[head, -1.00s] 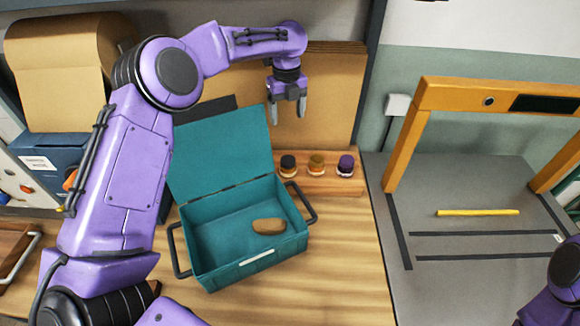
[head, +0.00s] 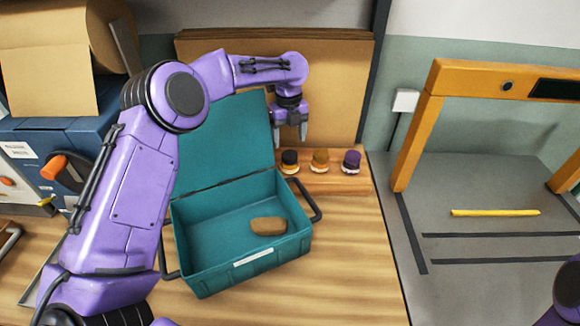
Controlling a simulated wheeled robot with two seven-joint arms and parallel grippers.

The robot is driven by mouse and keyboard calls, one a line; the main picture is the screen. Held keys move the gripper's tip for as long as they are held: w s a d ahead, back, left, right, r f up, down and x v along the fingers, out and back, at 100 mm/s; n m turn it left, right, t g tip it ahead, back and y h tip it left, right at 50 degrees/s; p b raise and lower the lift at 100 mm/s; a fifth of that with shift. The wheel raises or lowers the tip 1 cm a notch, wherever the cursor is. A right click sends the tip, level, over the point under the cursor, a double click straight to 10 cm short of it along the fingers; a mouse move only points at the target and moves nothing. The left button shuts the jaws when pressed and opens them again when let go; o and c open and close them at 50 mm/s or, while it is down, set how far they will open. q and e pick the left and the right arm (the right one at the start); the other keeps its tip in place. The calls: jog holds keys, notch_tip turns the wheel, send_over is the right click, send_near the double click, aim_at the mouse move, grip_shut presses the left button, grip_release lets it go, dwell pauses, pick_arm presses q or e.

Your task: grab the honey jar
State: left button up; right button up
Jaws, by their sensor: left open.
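Three small jars stand in a row on a low wooden ledge behind the teal box. The middle one, with an amber-gold lid and orange body, looks most like the honey jar (head: 320,162). A dark-lidded jar (head: 290,162) is on its left and a purple-lidded jar (head: 351,162) on its right. My left gripper (head: 291,137) is open and empty, pointing down. In the picture its fingertips are just above the dark-lidded jar, left of the honey jar, and apart from it. My right gripper is out of view.
An open teal box (head: 245,265) with a brown lump (head: 268,226) inside stands in front of the ledge, lid raised. Cardboard sheets (head: 335,95) stand behind. An orange frame (head: 415,140) and yellow stick (head: 495,212) are on the grey surface at right.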

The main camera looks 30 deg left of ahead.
aim_at(290, 155)
pick_arm(q)
jog(key=f+p, duration=0.1)
jog(key=f, duration=0.2)
jog(key=f+p, duration=0.1)
jog(key=f, duration=0.3)
jog(key=shift+s+d+f, duration=0.1)
jog(key=shift+d+f, duration=0.1)
jog(key=shift+f, duration=0.3)
jog(key=c, duration=1)
